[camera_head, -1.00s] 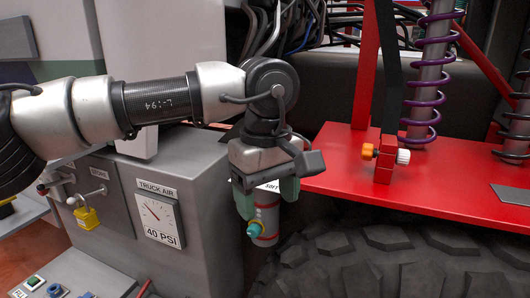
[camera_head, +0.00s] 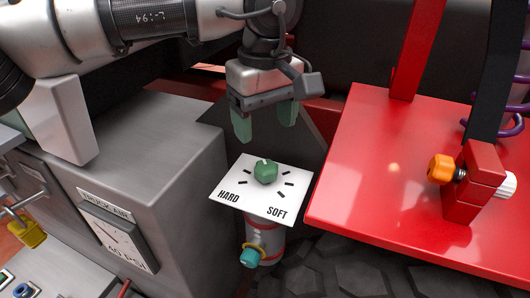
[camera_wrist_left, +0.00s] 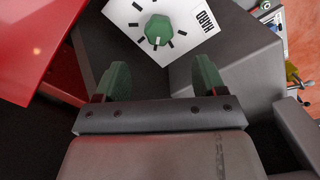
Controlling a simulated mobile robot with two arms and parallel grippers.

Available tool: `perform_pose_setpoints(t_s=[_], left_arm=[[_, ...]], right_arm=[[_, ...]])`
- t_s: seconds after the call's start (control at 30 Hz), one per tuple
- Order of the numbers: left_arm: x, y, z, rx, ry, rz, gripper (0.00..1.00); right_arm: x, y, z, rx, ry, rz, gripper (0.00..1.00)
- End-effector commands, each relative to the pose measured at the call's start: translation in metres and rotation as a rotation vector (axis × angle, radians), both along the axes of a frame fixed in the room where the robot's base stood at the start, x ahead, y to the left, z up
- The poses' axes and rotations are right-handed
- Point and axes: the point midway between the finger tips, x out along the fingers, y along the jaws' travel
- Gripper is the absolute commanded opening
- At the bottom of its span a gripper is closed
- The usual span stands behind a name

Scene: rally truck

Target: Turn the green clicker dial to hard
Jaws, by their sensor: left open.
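The green clicker dial (camera_head: 265,171) sits on a white plate (camera_head: 238,190) marked HARD at the left and SOFT at the lower right, with black tick marks around the dial. The plate tops a red and white cylinder (camera_head: 268,240). My left gripper (camera_head: 266,128) is open and empty, its green fingers just behind and above the dial, not touching it. In the left wrist view the dial (camera_wrist_left: 158,29) lies beyond the two spread fingertips (camera_wrist_left: 160,80), with a white mark on it. My right gripper is not in view.
A grey cabinet (camera_head: 160,120) with a TRUCK AIR gauge stands left of the plate. A red shelf (camera_head: 370,190) with an orange knob (camera_head: 440,168) is at the right. A teal valve knob (camera_head: 249,257) sticks out below the plate. A large tyre (camera_head: 360,270) is underneath.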

Motion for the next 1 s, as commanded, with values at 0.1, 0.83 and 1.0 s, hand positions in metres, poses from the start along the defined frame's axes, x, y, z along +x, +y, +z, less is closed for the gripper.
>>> perform_pose_setpoints(t_s=[0.1,0.83,1.0], left_arm=[[-0.001,0.001,-0.017,0.003,0.005,-0.002,0.71],[-0.001,0.0,-0.098,0.0,0.001,-0.001,0.71],[-0.001,0.0,-0.097,0.0,0.001,-0.001,0.6]], right_arm=[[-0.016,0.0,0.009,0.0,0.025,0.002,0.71],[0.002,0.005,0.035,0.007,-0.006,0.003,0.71],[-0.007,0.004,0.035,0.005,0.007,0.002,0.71]])
